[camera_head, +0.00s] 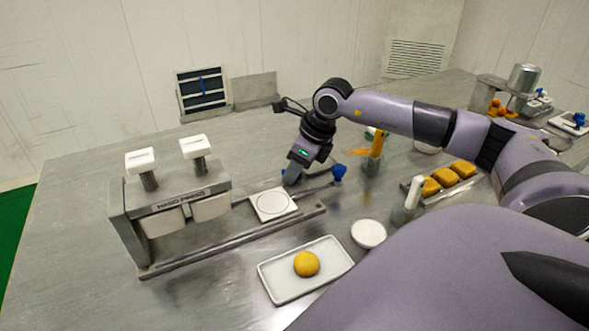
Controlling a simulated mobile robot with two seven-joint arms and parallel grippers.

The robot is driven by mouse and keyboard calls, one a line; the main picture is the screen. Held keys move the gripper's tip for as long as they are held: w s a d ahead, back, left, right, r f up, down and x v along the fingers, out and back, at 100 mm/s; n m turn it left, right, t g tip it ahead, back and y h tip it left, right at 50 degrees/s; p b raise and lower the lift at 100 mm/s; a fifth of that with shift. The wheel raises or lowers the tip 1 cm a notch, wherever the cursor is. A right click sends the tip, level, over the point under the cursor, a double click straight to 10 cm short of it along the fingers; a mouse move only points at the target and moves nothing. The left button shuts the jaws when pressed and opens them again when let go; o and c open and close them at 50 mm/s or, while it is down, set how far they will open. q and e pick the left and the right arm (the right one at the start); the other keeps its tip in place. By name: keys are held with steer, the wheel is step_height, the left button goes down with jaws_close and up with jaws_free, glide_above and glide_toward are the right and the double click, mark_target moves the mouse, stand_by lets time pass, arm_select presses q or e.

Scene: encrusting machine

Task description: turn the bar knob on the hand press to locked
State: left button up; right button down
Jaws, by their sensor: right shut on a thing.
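The hand press (180,204) stands at the left on the grey table, with two white T-shaped handles (139,160) upright on top. Its low base runs right to a white square plate with a ring (273,204). My right gripper (291,177) points down just behind this plate and is shut on the bar knob, which is mostly hidden by the fingers. A blue knob end (339,171) shows just right of the fingers. The knob's angle and its lock marking are too small to tell. My left gripper is not in view.
A white tray (275,289) with an orange ball (306,264) lies in front, beside a white round dish (368,233). An orange stand (376,150) and a tray of yellow cakes (446,178) are to the right. A dark panel (202,92) stands at the back. The table's left side is clear.

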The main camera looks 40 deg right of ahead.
steer(key=m+h+b, duration=0.1)
steer(key=m, duration=0.1)
steer(key=m+h+b, duration=0.1)
steer(key=m, duration=0.2)
steer(key=shift+a, duration=0.15)
steer(key=shift+m+h, duration=0.4)
steer(key=shift+m, duration=0.8)
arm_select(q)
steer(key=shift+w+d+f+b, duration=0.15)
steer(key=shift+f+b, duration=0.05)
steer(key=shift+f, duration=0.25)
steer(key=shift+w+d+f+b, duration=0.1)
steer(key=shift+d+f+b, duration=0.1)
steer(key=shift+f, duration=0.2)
arm_select(e)
steer(key=shift+m+h, duration=0.3)
steer(key=shift+m, duration=0.3)
steer(key=c, duration=1)
jaws_free()
steer(key=shift+o, duration=0.2)
steer(key=shift+r, duration=0.15)
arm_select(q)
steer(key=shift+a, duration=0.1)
arm_select(e)
steer(key=v, duration=0.7)
